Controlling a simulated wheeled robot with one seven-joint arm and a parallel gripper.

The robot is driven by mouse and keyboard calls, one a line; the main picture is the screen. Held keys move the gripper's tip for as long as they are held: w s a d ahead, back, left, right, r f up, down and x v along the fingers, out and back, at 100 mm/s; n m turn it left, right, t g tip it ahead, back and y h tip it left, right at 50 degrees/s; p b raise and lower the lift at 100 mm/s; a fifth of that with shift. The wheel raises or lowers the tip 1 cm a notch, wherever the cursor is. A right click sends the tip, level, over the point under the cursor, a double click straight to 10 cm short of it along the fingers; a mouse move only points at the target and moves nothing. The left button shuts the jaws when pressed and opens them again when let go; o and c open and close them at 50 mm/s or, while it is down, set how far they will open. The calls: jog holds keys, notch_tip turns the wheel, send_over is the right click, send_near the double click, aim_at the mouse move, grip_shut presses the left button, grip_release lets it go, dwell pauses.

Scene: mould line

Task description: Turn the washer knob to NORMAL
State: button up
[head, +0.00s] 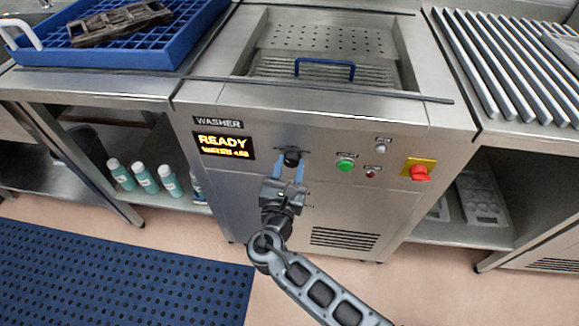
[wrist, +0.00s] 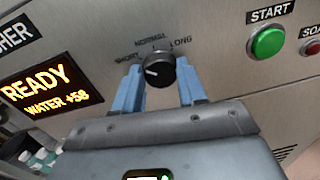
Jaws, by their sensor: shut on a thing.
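The washer knob (wrist: 160,68) is black and round, on the washer's steel front, with SHORT, NORMAL and LONG printed around its upper side. Its white mark shows on the left part of its face, toward the SHORT side rather than up at NORMAL (wrist: 150,40). My gripper (wrist: 159,75) is shut on the knob, one blue finger at its left and one at its right. In the head view the knob (head: 291,157) shows above my gripper (head: 289,170), between the fingertips; its labels are too small to read there.
A lit display (head: 224,146) reading READY is left of the knob. A green START button (head: 345,165), a small red button (head: 370,175) and a red stop button on yellow (head: 419,173) are to the right. Bottles (head: 145,177) stand on the shelf at left.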

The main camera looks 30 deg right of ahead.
jog(key=c, duration=0.5)
jog(key=shift+m, duration=0.3)
jog(key=m+b, duration=0.3)
jog(key=m, duration=0.1)
jog(key=shift+d+f, duration=0.1)
jog(key=shift+f, duration=0.05)
jog(key=m+b, duration=0.3)
jog(key=m, duration=0.1)
jog(key=shift+s+m+y, duration=0.1)
jog(key=shift+m+y, duration=0.2)
jog(key=shift+m, duration=0.1)
jog(key=o, duration=1.1)
